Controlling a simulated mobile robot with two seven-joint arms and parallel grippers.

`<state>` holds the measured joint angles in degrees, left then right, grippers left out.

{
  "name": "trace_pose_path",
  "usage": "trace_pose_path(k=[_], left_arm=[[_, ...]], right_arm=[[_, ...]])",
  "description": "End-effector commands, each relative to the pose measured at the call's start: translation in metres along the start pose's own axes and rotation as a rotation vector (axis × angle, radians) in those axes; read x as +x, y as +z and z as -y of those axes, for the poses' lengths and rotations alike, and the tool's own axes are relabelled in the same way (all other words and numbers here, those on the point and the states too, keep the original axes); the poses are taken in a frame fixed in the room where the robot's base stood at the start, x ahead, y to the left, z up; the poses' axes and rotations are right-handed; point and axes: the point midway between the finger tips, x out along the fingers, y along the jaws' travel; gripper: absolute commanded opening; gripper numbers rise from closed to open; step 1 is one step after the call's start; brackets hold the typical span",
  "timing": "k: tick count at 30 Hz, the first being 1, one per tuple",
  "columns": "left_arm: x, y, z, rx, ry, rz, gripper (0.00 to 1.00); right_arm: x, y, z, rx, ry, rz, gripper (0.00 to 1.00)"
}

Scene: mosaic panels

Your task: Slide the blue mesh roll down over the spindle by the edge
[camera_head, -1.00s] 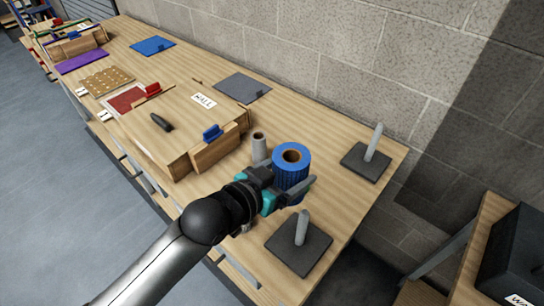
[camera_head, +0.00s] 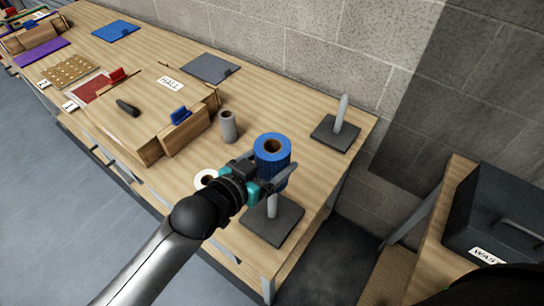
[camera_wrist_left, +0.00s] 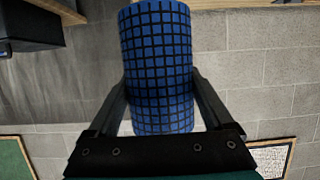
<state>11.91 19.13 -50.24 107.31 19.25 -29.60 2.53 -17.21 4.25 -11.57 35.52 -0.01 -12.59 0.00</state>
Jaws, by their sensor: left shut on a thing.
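The blue mesh roll (camera_head: 272,149) is upright with a brown core, held by my left gripper (camera_head: 268,177). The left wrist view shows the roll (camera_wrist_left: 158,65) between the two fingers (camera_wrist_left: 160,105). A near spindle, a grey post (camera_head: 272,207) on a dark square base (camera_head: 276,228), stands by the table's front edge. The roll's lower end appears just above this post, whose top is hidden by the roll or gripper. A second spindle (camera_head: 341,113) stands bare at the back right corner. My right gripper is not in view.
A grey roll (camera_head: 228,127) stands left of the blue one. A white roll (camera_head: 205,178) is partly hidden behind my left wrist. A wooden box with a blue clip (camera_head: 180,115) is further left. A dark bin (camera_head: 505,215) stands at right.

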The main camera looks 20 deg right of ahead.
Motion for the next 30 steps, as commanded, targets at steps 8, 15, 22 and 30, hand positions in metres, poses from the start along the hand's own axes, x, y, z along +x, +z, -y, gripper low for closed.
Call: trace_pose_path(k=[8,15,22,30], left_arm=[[0.006,0.015,0.0,0.001,0.0,-0.005,0.08],[0.01,0.027,0.0,0.001,0.0,-0.004,0.08],[0.015,0.039,0.0,0.001,-0.001,-0.004,0.08],[0.02,0.055,0.001,0.001,-0.001,-0.003,0.08]], right_arm=[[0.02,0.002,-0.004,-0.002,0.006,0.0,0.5],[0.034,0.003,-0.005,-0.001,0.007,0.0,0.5],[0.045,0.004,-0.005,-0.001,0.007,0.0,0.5],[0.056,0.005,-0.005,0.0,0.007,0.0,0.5]])
